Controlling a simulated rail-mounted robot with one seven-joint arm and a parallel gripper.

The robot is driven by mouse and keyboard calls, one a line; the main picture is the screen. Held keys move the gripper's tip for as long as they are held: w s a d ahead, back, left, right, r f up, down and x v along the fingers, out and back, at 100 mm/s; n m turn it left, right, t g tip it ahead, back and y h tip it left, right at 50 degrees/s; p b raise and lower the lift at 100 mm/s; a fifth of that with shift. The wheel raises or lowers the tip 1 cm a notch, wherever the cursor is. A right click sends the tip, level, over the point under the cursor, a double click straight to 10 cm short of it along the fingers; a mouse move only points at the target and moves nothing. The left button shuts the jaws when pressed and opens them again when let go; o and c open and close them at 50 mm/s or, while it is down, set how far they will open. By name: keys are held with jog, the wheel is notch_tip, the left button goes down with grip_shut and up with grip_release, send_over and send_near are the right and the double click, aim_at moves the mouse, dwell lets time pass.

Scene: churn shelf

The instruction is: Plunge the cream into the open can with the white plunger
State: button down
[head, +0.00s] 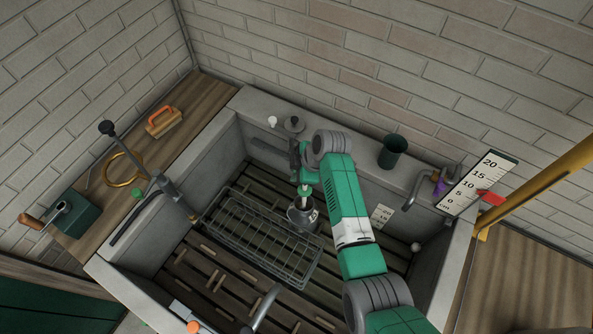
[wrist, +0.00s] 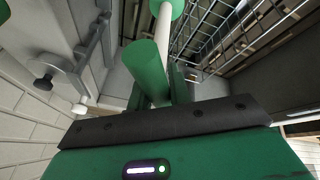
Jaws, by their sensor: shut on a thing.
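The open grey metal can (head: 300,222) stands on the slatted floor of the trough, beside the wire rack. My gripper (head: 300,160) is above the can. In the wrist view it is shut on the green grip (wrist: 147,72) of the plunger. The plunger's white rod (wrist: 162,30) runs away from the grip to a green piece (wrist: 174,7). In the head view the rod (head: 304,177) points down at the can's mouth, with its lower end at or just inside the mouth; I cannot tell which. The cream is not visible.
A long wire rack (head: 250,240) lies just left of the can. A measuring board (head: 478,183) and a tap (head: 418,187) stand at the right. The trough walls surround the can.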

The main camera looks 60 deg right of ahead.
notch_tip(320, 180, down, 6)
jog(key=b, duration=0.5)
jog(key=shift+f, duration=0.25)
notch_tip(320, 180, down, 6)
jog(key=b, duration=0.5)
jog(key=shift+b, duration=0.4)
notch_tip(320, 180, up, 6)
jog(key=p, duration=0.5)
notch_tip(320, 180, down, 6)
jog(key=b, duration=0.5)
jog(key=shift+f, duration=0.15)
